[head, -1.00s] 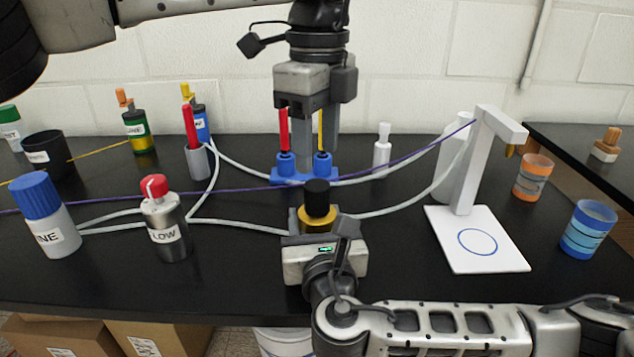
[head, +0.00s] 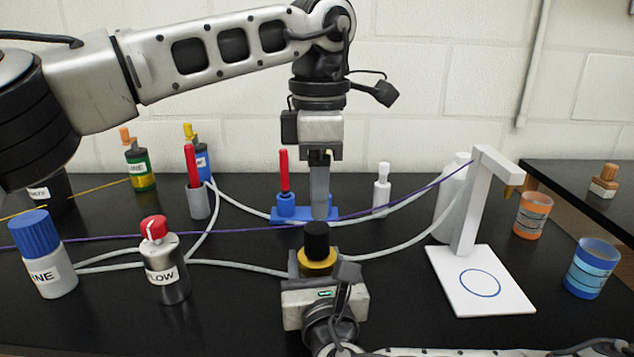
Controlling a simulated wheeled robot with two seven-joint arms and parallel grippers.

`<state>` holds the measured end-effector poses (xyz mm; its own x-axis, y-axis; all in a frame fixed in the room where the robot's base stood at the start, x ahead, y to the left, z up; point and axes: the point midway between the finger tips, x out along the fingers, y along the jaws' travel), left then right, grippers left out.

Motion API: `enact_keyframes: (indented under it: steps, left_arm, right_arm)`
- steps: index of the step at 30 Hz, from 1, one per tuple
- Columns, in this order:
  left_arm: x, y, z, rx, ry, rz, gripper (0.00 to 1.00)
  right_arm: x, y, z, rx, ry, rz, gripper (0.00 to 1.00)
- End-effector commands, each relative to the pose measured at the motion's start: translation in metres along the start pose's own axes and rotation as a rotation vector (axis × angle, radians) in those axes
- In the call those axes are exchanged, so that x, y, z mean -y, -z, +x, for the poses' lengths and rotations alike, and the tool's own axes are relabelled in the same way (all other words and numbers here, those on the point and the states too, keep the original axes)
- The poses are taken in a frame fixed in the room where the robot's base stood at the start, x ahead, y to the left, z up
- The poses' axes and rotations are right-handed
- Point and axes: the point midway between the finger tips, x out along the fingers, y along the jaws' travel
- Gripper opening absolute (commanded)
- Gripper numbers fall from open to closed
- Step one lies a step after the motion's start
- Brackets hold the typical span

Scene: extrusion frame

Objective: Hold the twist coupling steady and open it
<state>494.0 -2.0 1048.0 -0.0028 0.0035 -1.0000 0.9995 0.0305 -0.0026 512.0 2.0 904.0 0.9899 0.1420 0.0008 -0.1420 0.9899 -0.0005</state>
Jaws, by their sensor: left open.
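The twist coupling has a black cap (head: 316,238) above a yellow collar (head: 317,265). It stands upright at the middle of the bench, with a pale hose on each side. My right gripper (head: 318,272) reaches in from the near side, its fingers on both sides of the coupling at collar level, closed around it. Its body hides the coupling's lower part. My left gripper (head: 320,208) points down just above the black cap, open and empty. Its fingers are seen nearly edge-on, one largely covering the other.
A blue holder with a red-handled tool (head: 284,180) stands behind. A steel LOW bottle (head: 168,272) and a blue-capped bottle (head: 50,265) stand left. A white stand (head: 485,285) and blue cup (head: 592,268) stand right. A purple cord (head: 130,240) crosses the bench.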

Motion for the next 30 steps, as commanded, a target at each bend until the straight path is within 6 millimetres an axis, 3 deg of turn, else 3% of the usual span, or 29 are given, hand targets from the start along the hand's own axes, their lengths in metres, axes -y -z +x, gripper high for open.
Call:
enact_keyframes:
  steps: [6,12,17,30]
  left_arm:
    - [-0.001,0.001,0.0,0.002,-0.001,0.493,0.51]
    - [-0.002,0.002,-0.001,0.002,-0.004,0.752,0.51]
    - [-0.002,0.003,0.005,0.002,-0.003,0.816,0.51]
    - [-0.002,0.002,0.067,0.003,-0.003,0.816,0.51]
  right_arm:
    - [0.0,0.001,0.0,-0.001,0.001,-0.001,0.0]
    - [0.0,0.001,0.0,-0.001,0.001,-0.001,0.0]
    - [0.0,0.001,0.0,-0.001,0.001,-0.001,0.0]
    - [0.0,0.001,0.0,-0.001,0.001,-0.001,0.0]
